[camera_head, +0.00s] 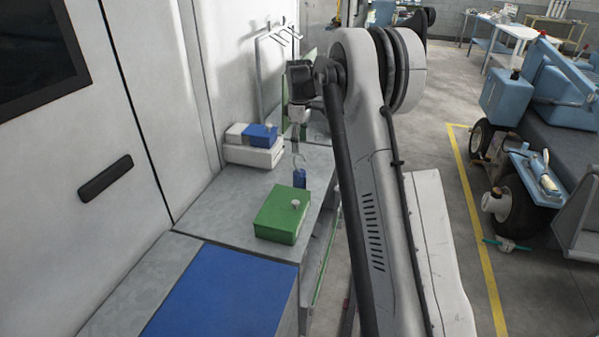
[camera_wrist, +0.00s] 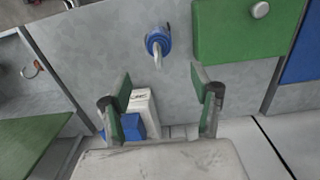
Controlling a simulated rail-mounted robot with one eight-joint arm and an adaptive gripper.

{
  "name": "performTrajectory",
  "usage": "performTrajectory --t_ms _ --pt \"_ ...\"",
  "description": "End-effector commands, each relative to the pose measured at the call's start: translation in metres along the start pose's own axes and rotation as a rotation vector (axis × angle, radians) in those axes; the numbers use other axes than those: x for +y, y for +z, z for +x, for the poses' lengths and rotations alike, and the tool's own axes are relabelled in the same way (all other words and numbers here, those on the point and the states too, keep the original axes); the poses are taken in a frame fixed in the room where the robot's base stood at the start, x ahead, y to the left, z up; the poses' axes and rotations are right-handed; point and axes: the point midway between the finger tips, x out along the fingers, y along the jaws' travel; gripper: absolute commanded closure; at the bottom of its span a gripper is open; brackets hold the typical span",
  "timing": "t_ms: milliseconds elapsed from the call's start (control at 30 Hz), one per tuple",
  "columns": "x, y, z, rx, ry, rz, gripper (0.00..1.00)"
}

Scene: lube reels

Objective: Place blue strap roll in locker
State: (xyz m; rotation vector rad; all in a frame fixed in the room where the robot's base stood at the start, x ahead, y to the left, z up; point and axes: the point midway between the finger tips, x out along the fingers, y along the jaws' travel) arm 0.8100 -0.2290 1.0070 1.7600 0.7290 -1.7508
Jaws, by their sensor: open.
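The blue strap roll (camera_wrist: 160,40) lies on the grey metal worktop, with a pale strap end hanging from it in the wrist view. In the head view a small blue shape (camera_head: 300,178) behind the green box appears to be this roll. My gripper (camera_wrist: 160,88) is open and empty, its two green-padded fingers spread apart. In the wrist view the roll shows beyond the fingertips, apart from them. In the head view my gripper (camera_head: 298,150) hangs over the worktop, above the blue shape. I cannot tell which part is the locker; a large white cabinet (camera_head: 140,110) stands at left.
A green box (camera_head: 282,214) with a pale knob sits near the roll. White boxes and a small blue box (camera_head: 260,135) stand at the back. A blue surface (camera_head: 215,295) lies in front. A green panel (camera_wrist: 35,145) shows at left in the wrist view.

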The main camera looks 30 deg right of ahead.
Motion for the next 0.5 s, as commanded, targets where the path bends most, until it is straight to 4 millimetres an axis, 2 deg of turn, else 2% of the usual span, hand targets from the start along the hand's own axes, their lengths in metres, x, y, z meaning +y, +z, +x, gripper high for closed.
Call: performTrajectory --t_ms 167,300,500 --pt "-0.03 -0.003 -0.035 0.02 0.034 0.047 0.4" --pt "-0.065 -0.002 -0.07 0.048 0.071 0.109 0.4" --pt "-0.118 0.004 -0.111 0.096 0.121 0.196 0.4"
